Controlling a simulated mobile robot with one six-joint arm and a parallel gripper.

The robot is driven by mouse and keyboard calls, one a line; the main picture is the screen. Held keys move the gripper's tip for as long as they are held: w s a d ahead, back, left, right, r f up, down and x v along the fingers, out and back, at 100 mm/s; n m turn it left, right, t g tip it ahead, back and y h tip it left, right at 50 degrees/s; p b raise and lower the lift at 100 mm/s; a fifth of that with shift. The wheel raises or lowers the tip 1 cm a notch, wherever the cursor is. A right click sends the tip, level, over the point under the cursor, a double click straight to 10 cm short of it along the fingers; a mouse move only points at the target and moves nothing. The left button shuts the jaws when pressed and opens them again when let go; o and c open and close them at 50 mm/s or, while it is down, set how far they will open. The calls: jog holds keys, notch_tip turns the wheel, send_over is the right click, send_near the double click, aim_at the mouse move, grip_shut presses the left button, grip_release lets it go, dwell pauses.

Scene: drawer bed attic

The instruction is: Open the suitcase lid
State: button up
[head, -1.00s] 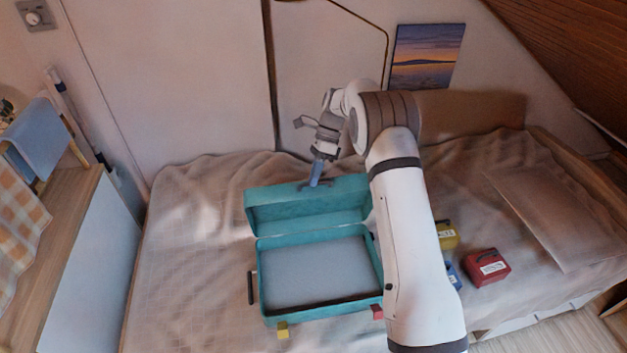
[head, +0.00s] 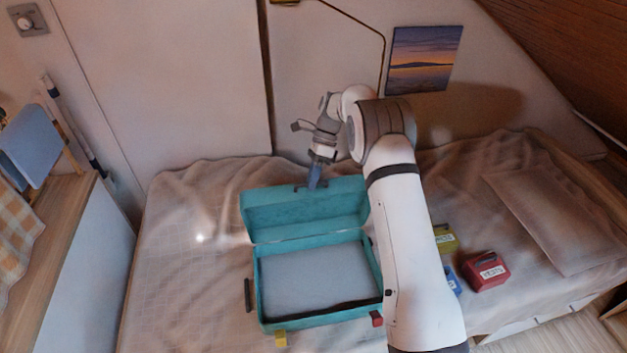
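The teal suitcase (head: 258,300) lies on the bed with its lid (head: 300,212) raised, standing up at the back with its inside facing me. The grey bottom inside shows and looks empty. My gripper (head: 315,180) points down at the top edge of the lid, by a dark handle there. It seems to touch or nearly touch the lid. The fingers are too small to tell whether they are open or shut.
A red case (head: 486,271), a yellow case (head: 446,240) and a blue case (head: 453,281), partly hidden by my arm, lie right of the suitcase. A pillow (head: 555,210) lies at the far right. The wall stands close behind the lid. The bed's left side is clear.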

jog(key=b+v, duration=0.1)
jog(key=v, duration=0.5)
jog(key=shift+w+d, duration=0.1)
jog(key=shift+w, duration=0.05)
jog(key=shift+w+d+r, duration=0.15)
jog(key=shift+w+r, duration=0.05)
jog(key=shift+r, duration=0.4)
jog(key=s+d+r+n+t+h+b, duration=0.1)
jog(key=s+d+r+n+t, duration=0.6)
jog(key=s+r, duration=0.85)
jog(key=s+d+f+n+t, duration=0.1)
jog(key=s+d+n, duration=0.2)
jog(key=s, duration=0.4)
jog(key=s+d+f+n+t+h, duration=0.1)
jog(key=s+d+f+n, duration=0.1)
jog(key=s, duration=0.5)
jog(key=s+d+f+n+h, duration=0.1)
jog(key=s+d+f+n, duration=0.1)
jog(key=s, duration=0.6)
jog(key=d+n, duration=0.1)
jog(key=n, duration=0.1)
jog(key=shift+d+n+t+b, duration=0.3)
jog(key=shift+d+t+b, duration=0.1)
